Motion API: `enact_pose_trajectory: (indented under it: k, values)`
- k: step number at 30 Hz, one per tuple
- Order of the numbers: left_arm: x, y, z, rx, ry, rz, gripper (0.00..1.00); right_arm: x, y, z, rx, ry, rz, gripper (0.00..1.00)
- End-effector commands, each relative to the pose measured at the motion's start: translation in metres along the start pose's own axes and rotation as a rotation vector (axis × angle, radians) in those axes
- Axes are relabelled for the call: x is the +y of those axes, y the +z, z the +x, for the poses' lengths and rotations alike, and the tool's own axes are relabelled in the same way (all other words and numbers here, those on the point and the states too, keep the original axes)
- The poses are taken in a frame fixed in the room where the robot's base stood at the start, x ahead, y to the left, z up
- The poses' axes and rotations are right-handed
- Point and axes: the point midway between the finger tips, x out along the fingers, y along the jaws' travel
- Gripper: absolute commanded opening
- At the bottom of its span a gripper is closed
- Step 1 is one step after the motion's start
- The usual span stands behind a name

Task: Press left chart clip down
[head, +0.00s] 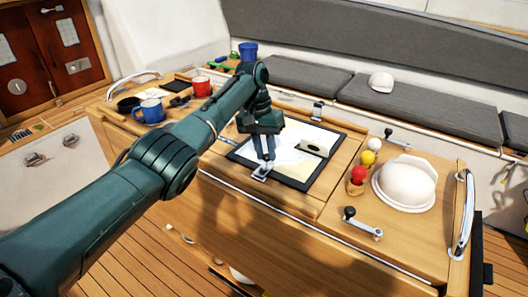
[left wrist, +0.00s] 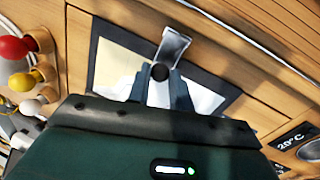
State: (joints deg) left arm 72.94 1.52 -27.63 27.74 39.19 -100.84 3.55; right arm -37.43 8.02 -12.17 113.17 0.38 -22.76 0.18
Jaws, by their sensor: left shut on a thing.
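The chart (head: 297,143) lies on a dark-bordered board on the wooden cockpit table. A metal chart clip (head: 261,173) sits at the board's near edge; it also shows in the left wrist view (left wrist: 174,44), with a black knob (left wrist: 160,72). My left gripper (head: 265,157) points down at this clip. Its fingers stand on either side of the knob and are shut on the clip. The fingers hide part of the clip, so its exact tilt is hard to tell. Another clip (head: 318,110) stands at the board's far edge. My right gripper is not in view.

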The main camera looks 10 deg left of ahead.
Motion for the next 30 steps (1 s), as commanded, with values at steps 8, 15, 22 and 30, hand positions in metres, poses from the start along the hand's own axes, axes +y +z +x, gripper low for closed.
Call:
enact_pose_trajectory:
  k: [8, 15, 22, 30]
  values:
    - [0.0009, -0.0015, -0.0015, -0.026, -0.01, -0.004, 0.0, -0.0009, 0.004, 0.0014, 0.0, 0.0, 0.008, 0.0]
    - [0.0012, -0.0003, -0.0019, -0.037, -0.011, -0.005, 0.0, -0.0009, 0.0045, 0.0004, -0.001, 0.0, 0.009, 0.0]
    - [0.0013, 0.0002, -0.002, -0.04, -0.011, -0.005, 0.0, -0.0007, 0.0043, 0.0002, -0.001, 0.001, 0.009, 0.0]
    - [0.0012, 0.0005, -0.0011, -0.041, -0.01, -0.005, 0.4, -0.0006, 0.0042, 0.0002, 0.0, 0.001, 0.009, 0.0]
